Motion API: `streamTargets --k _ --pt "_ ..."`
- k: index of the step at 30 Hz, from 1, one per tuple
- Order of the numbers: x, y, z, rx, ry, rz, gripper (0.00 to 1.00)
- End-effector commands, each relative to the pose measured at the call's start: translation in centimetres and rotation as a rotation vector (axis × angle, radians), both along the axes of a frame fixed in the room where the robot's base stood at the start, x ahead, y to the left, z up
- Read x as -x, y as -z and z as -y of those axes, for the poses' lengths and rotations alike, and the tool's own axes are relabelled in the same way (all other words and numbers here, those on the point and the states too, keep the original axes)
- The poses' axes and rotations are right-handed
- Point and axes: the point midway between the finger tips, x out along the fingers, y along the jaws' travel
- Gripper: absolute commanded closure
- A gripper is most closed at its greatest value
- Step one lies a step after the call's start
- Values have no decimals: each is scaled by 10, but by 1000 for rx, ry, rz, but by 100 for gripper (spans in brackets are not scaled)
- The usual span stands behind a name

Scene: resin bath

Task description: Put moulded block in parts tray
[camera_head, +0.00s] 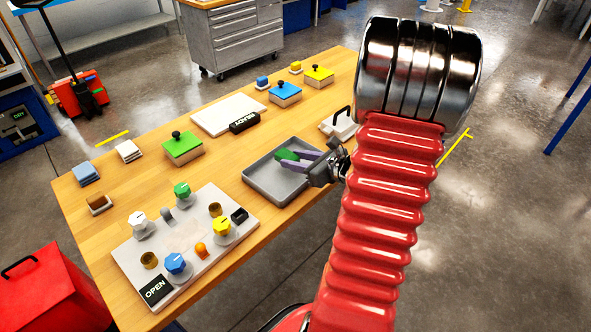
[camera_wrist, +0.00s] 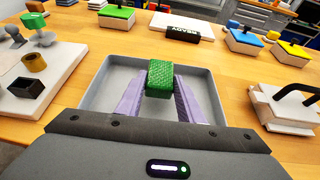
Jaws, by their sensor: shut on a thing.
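The moulded block is green with a rough textured surface. It shows in the wrist view (camera_wrist: 159,80) and in the head view (camera_head: 287,155). My gripper (camera_head: 296,157) has purple fingers, which also show in the wrist view (camera_wrist: 159,88), and it is shut on the block from both sides. The parts tray is a shallow grey tray with raised walls (camera_head: 262,190); it also shows in the wrist view (camera_wrist: 98,88). The block is over the tray, toward its far side. I cannot tell whether it touches the tray floor.
A panel with coloured knobs (camera_head: 172,222) stands left of the tray. A white board with a black label (camera_head: 228,113) lies beyond it. A white block with a black handle (camera_head: 339,126) is close on the right. Green (camera_head: 182,148), blue (camera_head: 285,94) and yellow (camera_head: 318,76) knobbed blocks stand behind.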

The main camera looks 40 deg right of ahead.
Motion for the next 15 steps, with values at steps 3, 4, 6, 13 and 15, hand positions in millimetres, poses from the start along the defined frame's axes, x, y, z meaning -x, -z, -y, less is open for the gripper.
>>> streamTargets --k 3,4,6,13,15 --pt "0 10 -1 -3 -1 -1 89" --pt "0 14 -1 -4 0 -1 89" --pt "0 22 -1 -5 0 -1 89" --pt "0 39 -1 -1 -1 -1 89" --pt "0 40 -1 -1 -1 0 89"
